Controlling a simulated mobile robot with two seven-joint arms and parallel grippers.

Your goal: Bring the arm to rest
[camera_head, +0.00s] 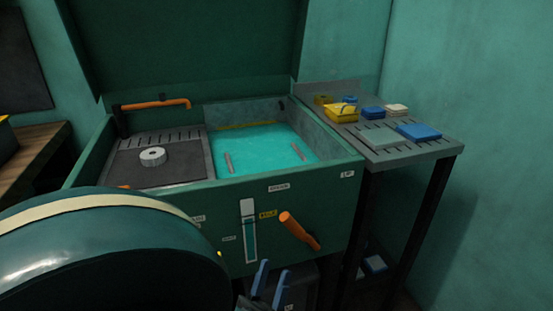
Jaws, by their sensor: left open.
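My left gripper (271,281) shows at the bottom middle, with its two blue fingers pointing up and apart. It is open, and I see nothing between the fingers. It is low in front of the green wash cabinet (342,206), below an orange handle (299,231) on the cabinet's front. I cannot tell how far it is from the cabinet. My large, rounded arm link fills the lower left and hides part of the cabinet's front. My right gripper is not in view.
The cabinet's lid (185,45) is raised over a basin of turquoise liquid (258,150). A grey ring (153,157) lies on the left deck below an orange spout (158,103). A slotted side table (400,155) holds a yellow bin (341,112) and blue items. A wooden bench stands left.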

